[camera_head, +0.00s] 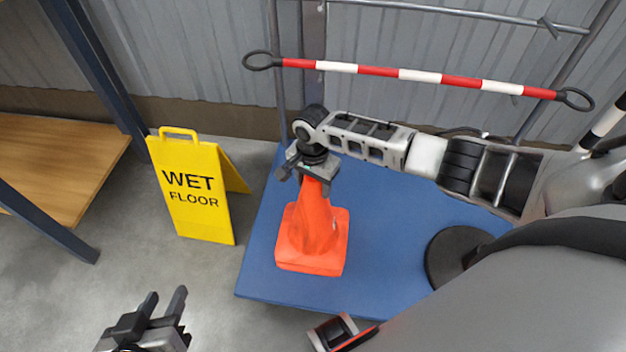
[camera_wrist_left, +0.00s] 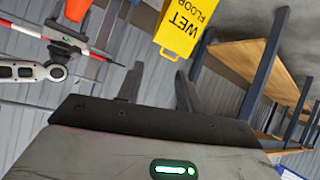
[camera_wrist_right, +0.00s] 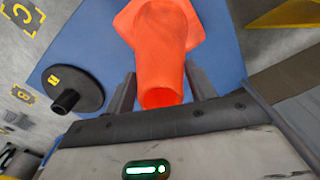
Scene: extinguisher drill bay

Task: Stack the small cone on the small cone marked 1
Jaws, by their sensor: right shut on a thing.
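An orange cone (camera_head: 315,225) with a square base is upright on the blue mat (camera_head: 390,200). My right gripper (camera_head: 312,170) is shut on its narrow top from above. In the right wrist view the cone's top (camera_wrist_right: 162,85) lies between the two fingers, with its base further away. I cannot tell whether this is one cone or two nested cones. No number 1 marking shows on the orange surfaces. My left gripper (camera_head: 167,303) is open and empty over the grey floor at the lower left, well apart from the cone. In the left wrist view its fingers (camera_wrist_left: 157,90) are spread.
A yellow wet floor sign (camera_head: 190,190) stands left of the mat. A round black base (camera_head: 445,262) is on the mat's right part. A red-and-white bar (camera_head: 420,76) spans the back. A wooden shelf (camera_head: 60,160) is at far left.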

